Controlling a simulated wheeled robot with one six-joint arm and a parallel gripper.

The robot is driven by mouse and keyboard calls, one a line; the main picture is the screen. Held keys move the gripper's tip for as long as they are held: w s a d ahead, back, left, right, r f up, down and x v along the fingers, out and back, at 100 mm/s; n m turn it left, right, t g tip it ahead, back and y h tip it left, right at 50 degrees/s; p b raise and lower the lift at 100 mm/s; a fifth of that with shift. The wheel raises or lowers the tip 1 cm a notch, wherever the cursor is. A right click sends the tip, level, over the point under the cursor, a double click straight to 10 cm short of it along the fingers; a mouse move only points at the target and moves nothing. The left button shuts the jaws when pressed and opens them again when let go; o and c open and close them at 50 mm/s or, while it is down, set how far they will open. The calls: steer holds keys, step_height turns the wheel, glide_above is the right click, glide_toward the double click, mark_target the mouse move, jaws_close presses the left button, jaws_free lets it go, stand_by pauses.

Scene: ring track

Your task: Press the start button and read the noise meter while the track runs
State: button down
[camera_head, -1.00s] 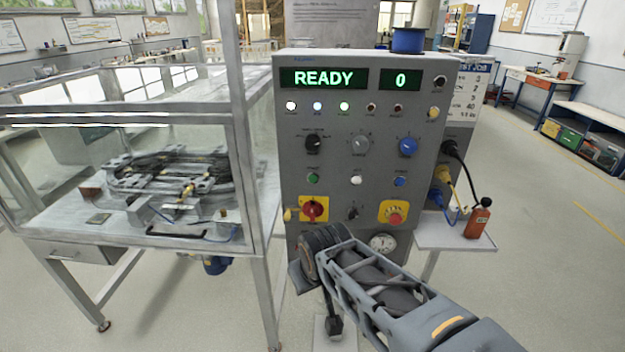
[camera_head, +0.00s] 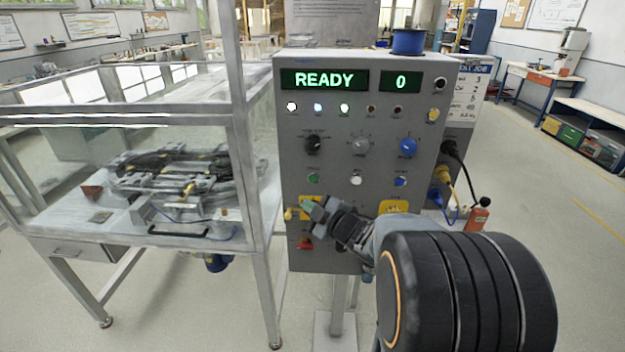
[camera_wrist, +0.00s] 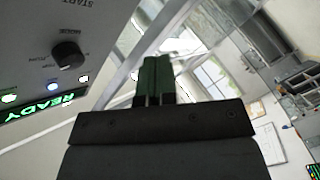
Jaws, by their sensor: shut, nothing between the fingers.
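The grey control panel (camera_head: 380,120) shows READY and 0 on its display (camera_head: 324,80). A green button (camera_head: 313,178), apparently the start button, is at the left of a row of three. My gripper (camera_head: 307,206) is shut and empty, its green fingertips pointing left just below that button and partly covering a yellow plate. Contact cannot be told. In the wrist view the shut fingers (camera_wrist: 154,78) show beside the panel, with START lettering at the top edge. An orange device with a black ball (camera_head: 478,215), perhaps the noise meter, stands at right; its reading is not legible.
The glass-walled enclosure (camera_head: 60,205) with the ring track (camera_head: 175,172) inside stands left of the panel. Cables (camera_head: 456,180) hang at the panel's right side. My arm hides the side shelf and the panel's lower right. Open floor lies at far right.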

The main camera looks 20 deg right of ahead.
mark_target(313, 178)
steer(key=shift+w+d, duration=0.1)
steer(key=shift+w, duration=0.05)
steer(key=shift+w+d, duration=0.7)
steer(key=shift+w, duration=0.55)
steer(key=shift+w+d, duration=0.65)
steer(key=shift+w, duration=0.55)
steer(key=shift+w+d, duration=0.7)
steer(key=shift+w, duration=0.55)
